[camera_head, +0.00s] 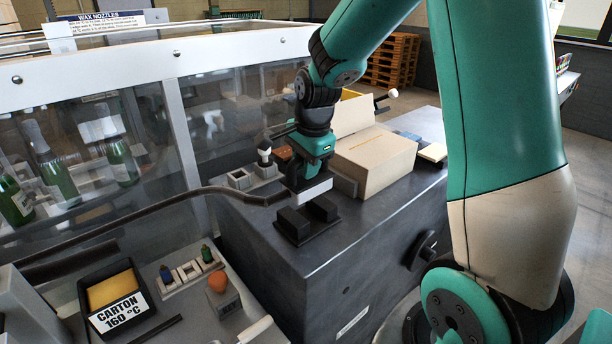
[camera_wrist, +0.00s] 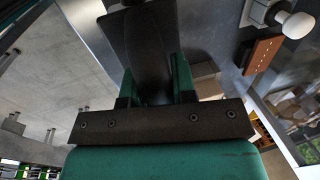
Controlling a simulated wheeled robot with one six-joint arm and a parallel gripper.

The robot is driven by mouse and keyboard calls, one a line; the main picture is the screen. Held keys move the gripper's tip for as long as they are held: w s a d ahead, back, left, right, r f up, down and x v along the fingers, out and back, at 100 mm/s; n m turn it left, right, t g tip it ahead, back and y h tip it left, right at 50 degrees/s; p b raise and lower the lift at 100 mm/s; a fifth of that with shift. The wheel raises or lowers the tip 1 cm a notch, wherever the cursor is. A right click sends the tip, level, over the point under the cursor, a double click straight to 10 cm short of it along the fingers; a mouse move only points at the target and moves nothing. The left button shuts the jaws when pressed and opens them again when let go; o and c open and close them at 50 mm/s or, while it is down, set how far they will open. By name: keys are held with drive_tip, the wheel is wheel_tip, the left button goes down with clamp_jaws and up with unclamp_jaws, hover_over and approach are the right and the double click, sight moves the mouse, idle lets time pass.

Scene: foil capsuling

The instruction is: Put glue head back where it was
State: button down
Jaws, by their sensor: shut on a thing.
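The glue head seems to be the dark piece at the end of a long dark hose (camera_head: 150,212), which reaches my gripper from the left in the head view. My gripper (camera_head: 309,188) points down in the head view, over a black stand (camera_head: 306,226) with two blocks on the dark machine top. In the wrist view my gripper (camera_wrist: 157,85) is shut on a dark, widening piece, the glue head (camera_wrist: 150,45), between its green fingers. In the head view the fingertips and most of the glue head are hidden, so I cannot tell whether it touches the stand.
A cardboard box (camera_head: 376,164) stands right of my gripper. Small grey holders (camera_head: 240,179) stand to its left, near a glass guard (camera_head: 95,150) with bottles behind. A carton tray (camera_head: 117,300) and a nozzle rack (camera_head: 189,273) are at front left. The machine's front top (camera_head: 335,255) is clear.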

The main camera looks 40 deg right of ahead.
sight(306, 183)
wheel_tip(306, 183, down, 4)
drive_tip(key=shift+r+p, duration=0.2)
drive_tip(key=shift+p, duration=0.15)
drive_tip(key=shift+f+b, duration=0.4)
drive_tip(key=shift+f, duration=0.15)
drive_tip(key=c, duration=0.9)
unclamp_jaws()
drive_tip(key=shift+c, duration=0.2)
